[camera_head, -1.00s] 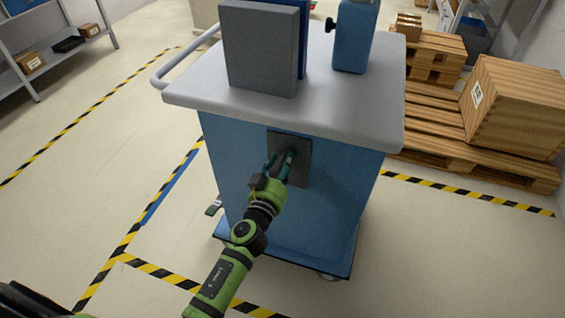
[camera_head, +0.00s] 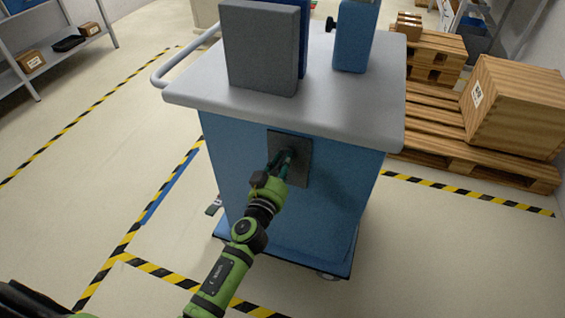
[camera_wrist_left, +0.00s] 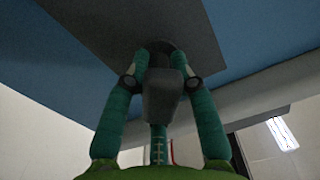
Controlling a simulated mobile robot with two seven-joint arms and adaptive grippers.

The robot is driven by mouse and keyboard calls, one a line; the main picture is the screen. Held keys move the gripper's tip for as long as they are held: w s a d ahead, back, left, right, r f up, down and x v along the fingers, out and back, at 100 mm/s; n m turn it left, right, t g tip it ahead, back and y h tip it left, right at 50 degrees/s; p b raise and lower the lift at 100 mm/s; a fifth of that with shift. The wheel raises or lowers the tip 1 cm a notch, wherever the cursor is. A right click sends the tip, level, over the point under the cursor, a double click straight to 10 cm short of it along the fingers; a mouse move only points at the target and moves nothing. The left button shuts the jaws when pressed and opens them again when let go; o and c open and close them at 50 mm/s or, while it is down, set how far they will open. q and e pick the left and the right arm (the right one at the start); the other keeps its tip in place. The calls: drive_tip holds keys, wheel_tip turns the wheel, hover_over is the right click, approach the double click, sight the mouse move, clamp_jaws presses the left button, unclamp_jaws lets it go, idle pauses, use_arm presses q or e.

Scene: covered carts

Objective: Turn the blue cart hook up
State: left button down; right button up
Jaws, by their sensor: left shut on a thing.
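The blue cart (camera_head: 240,190) stands in front of me with a grey top. A dark square plate (camera_head: 302,165) is fixed on its near side. My left gripper (camera_head: 287,157) reaches up to this plate from the lower left. In the left wrist view, my left gripper's green fingers (camera_wrist_left: 160,62) are closed on the dark hook (camera_wrist_left: 163,95) below the plate (camera_wrist_left: 135,22). In the head view the fingers mostly hide the hook, and its exact angle is hard to tell. My right gripper does not show.
A grey box-like block (camera_head: 262,50) and a blue piece with a black knob (camera_head: 355,38) stand on the cart top. A handle rail (camera_head: 185,58) sticks out at the left. Wooden pallets (camera_head: 435,145) with a carton (camera_head: 515,112) lie at the right.

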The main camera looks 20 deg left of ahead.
use_arm(q)
drive_tip(key=shift+d+m, duration=0.15)
drive_tip(key=shift+m, duration=0.15)
drive_tip(key=m, duration=0.6)
drive_tip(key=shift+f+m+b, duration=0.1)
drive_tip(key=shift+m+b, duration=0.2)
drive_tip(key=shift+b, duration=0.05)
drive_tip(key=m, duration=0.3)
drive_tip(key=shift+m, duration=0.3)
drive_tip(key=m, duration=0.3)
drive_tip(key=shift+m, duration=0.4)
drive_tip(key=m, duration=0.3)
drive_tip(key=shift+m, duration=0.3)
drive_tip(key=m, duration=0.3)
drive_tip(key=shift+m, duration=0.3)
drive_tip(key=m+p, duration=0.1)
drive_tip(key=m, duration=0.5)
drive_tip(key=shift+s+p, duration=0.1)
drive_tip(key=shift+p, duration=0.3)
drive_tip(key=shift+f+m, duration=0.1)
drive_tip(key=shift+m, duration=0.2)
